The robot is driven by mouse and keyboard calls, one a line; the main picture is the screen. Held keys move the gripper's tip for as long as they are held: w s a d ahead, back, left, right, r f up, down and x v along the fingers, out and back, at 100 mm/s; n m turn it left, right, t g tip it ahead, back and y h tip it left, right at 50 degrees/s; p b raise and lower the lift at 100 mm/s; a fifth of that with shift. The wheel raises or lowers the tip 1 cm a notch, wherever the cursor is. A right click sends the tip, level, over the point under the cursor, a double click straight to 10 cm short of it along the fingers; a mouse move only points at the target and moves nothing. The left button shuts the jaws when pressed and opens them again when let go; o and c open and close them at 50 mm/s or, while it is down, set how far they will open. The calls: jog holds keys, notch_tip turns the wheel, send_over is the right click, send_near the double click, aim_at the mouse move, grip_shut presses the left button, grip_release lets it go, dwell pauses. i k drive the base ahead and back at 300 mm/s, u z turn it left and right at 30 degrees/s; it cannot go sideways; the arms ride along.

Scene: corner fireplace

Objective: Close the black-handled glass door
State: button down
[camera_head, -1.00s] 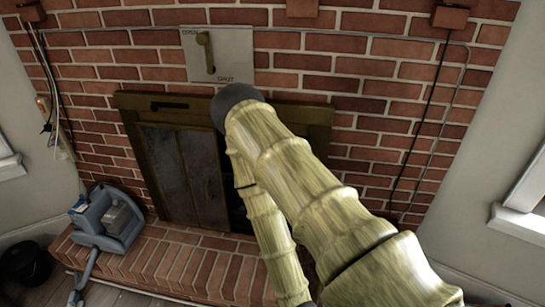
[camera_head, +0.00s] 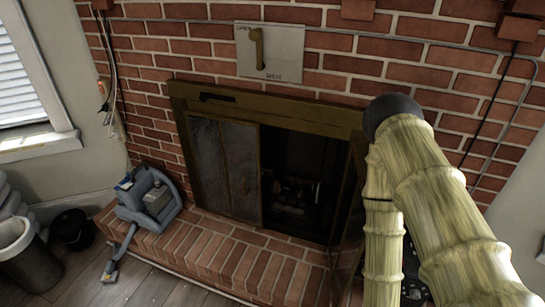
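The fireplace (camera_head: 275,105) has a dark brass frame in the brick wall. Its left glass panels (camera_head: 225,165) stand across the left half of the opening. The right half is open onto the dark firebox (camera_head: 297,180). A glass door (camera_head: 347,225) at the right side stands swung outward, seen nearly edge-on, partly covered by my arm. I cannot make out a black handle on it. My arm bends at the upper right and reaches down past the bottom edge, right of this door. My gripper is not in view.
A raised brick hearth (camera_head: 215,250) runs in front of the fireplace. A blue-grey vacuum-like device (camera_head: 148,197) stands on its left end. A damper plate with a lever (camera_head: 270,52) is on the wall above. A bin (camera_head: 25,260) stands at far left. Open floor lies at bottom left.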

aim_at(349, 232)
jog(key=u, duration=1.2)
jog(key=i, duration=0.45)
jog(key=z, duration=2.5)
